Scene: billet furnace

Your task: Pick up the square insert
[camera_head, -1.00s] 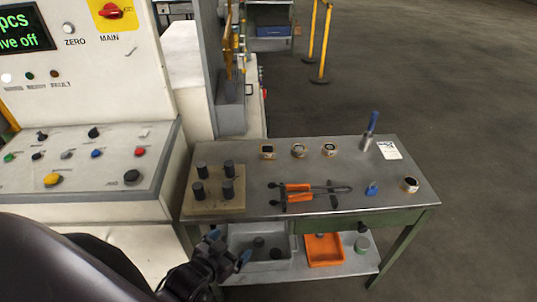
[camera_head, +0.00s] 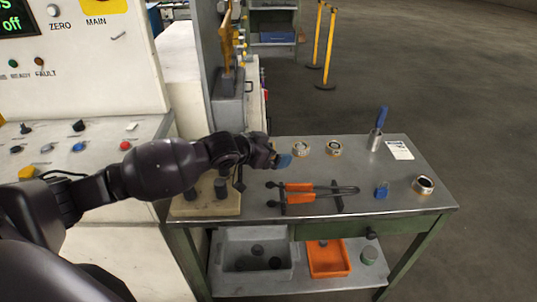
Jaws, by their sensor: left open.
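Small tan-and-dark ring-like inserts lie on the metal table. Two show at the back, a left insert (camera_head: 300,149) and a right insert (camera_head: 333,148); a larger ring (camera_head: 424,185) lies at the right. Their openings are too small for me to tell surely which is square. A third back insert, seen earlier at the left of the row, is now hidden behind my left gripper (camera_head: 280,160). That gripper is open, above the table's back left part, with a blue fingertip showing. Whether it touches the hidden insert cannot be seen. My right gripper is not in view.
A peg block (camera_head: 205,208) stands below my left arm. A blue-handled tool in a metal cup (camera_head: 376,140), a white card (camera_head: 399,150) and a blue tag (camera_head: 382,191) are at the right. The control console (camera_head: 75,130) borders the left.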

